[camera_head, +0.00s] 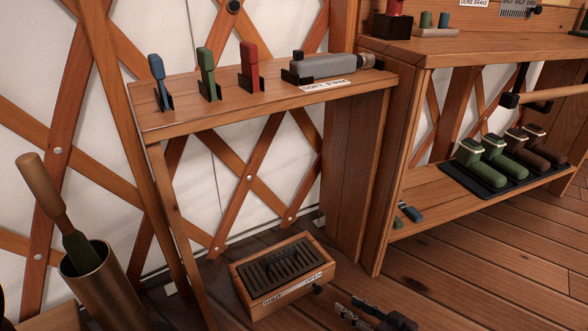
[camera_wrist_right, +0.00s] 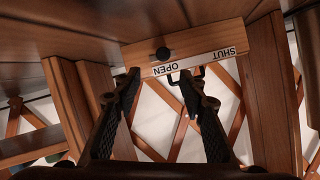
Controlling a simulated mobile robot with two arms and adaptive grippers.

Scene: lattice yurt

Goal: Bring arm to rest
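My right gripper (camera_head: 355,306) shows at the bottom edge of the head view, low and just right of a wooden box. In the right wrist view my right gripper (camera_wrist_right: 162,82) has its two dark fingers spread, with nothing between them. The wooden box (camera_head: 284,294) stands on the floor, with a dark slotted top and a SHUT/OPEN label. Its front (camera_wrist_right: 190,48) and black knob (camera_wrist_right: 163,54) show upside down beyond the fingertips, apart from them. My left gripper is not in view.
A wooden shelf (camera_head: 220,110) holds blue, green and red handled tools and a grey cylinder tool (camera_head: 330,66). A brass cylinder (camera_head: 100,285) with a paddle stands left. Floor at lower right is clear.

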